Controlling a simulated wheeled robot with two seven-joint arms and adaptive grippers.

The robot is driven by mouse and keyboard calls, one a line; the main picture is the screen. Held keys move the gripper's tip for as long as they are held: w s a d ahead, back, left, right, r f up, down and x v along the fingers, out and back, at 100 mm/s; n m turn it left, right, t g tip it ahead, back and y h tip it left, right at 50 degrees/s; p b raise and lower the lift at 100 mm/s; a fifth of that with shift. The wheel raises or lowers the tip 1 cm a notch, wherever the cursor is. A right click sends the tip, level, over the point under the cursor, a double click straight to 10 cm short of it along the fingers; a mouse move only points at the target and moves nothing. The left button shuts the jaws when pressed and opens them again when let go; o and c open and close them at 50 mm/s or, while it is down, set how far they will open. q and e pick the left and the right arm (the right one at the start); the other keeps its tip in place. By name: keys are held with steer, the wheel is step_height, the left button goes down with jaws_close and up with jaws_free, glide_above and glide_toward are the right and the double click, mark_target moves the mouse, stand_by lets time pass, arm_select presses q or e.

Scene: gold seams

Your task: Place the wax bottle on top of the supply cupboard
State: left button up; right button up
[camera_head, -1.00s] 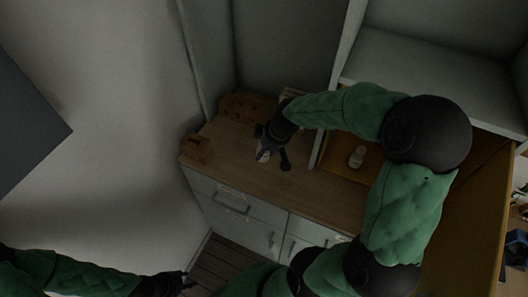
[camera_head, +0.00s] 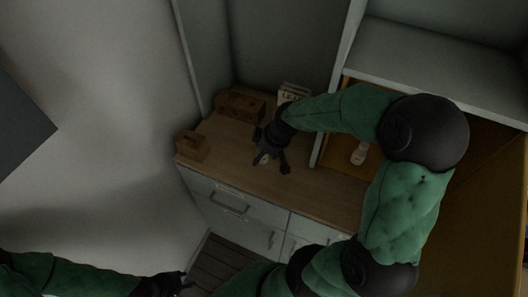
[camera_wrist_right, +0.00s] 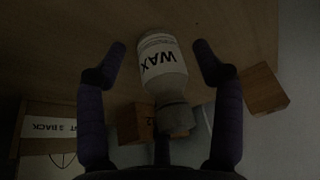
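The wax bottle (camera_wrist_right: 158,66) has a white label reading WAX and a grey cap; it sits between the spread fingers of my right gripper (camera_wrist_right: 160,62), with gaps on both sides. In the head view the right gripper (camera_head: 271,163) is low over the wooden top of the white-drawered cupboard (camera_head: 318,194), and a small pale part of the bottle (camera_head: 262,159) shows beside it. Whether the bottle's base fully rests on the wood is hard to tell. My left gripper (camera_head: 184,281) is at the lower left, empty, fingertips apart.
Wooden blocks (camera_head: 192,146) and a brown wooden box (camera_head: 240,104) stand on the top's left and back, near a lettered pale box (camera_head: 294,95). Another pale bottle (camera_head: 360,152) stands in the compartment at right, behind an upright panel.

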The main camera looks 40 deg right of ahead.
steer(key=shift+r, duration=0.3)
steer(key=p+v, duration=0.2)
steer(key=v, duration=0.5)
steer(key=shift+s, duration=0.1)
